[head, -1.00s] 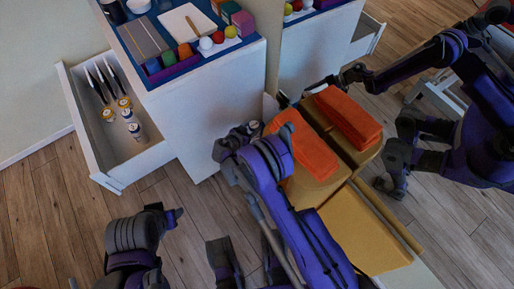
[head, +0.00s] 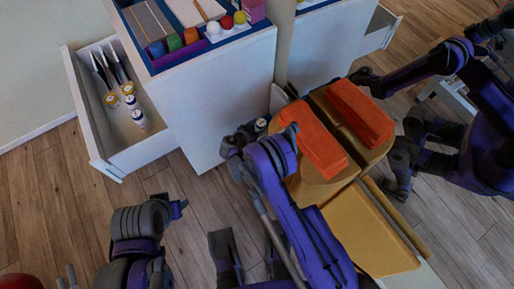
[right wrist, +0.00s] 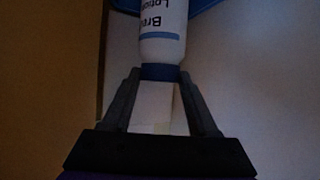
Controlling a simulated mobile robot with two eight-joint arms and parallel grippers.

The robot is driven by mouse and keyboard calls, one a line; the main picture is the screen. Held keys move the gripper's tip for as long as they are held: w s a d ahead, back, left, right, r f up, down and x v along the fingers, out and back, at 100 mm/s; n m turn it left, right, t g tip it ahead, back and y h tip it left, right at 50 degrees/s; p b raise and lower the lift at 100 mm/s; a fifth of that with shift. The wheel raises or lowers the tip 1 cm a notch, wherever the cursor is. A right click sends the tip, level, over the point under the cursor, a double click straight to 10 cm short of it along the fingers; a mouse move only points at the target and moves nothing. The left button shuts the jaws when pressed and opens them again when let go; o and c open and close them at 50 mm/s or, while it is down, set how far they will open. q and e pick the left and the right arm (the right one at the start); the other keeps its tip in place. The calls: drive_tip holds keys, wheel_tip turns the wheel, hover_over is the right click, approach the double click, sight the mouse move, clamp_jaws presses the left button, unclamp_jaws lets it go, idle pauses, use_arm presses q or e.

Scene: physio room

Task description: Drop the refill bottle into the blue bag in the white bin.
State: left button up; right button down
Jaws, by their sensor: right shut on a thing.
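The refill bottle (right wrist: 163,40) is white with a blue band, dark lettering and a blue cap, seen in the right wrist view. My right gripper (right wrist: 162,76) is shut on it at the cap end. In the head view my right gripper (head: 250,135) is beside the white cabinet's lower right side, and the bottle is mostly hidden there. A blue patch (right wrist: 203,4) lies behind the bottle at the top edge of the right wrist view; I cannot tell if it is the blue bag. I cannot make out the white bin. My left gripper is not in view.
A white cabinet (head: 225,95) has an open drawer (head: 105,165) with several small bottles. Orange towels (head: 312,145) lie on a tan padded seat (head: 315,190) beside my right arm. The right side appears to be a mirror. A red round object (head: 20,282) is at bottom left.

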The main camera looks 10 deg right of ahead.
drive_tip(key=shift+c, duration=0.5)
unclamp_jaws()
drive_tip(key=p+v, duration=0.1)
drive_tip(key=v, duration=1)
drive_tip(key=shift+p, duration=0.35)
drive_tip(key=shift+f, duration=0.1)
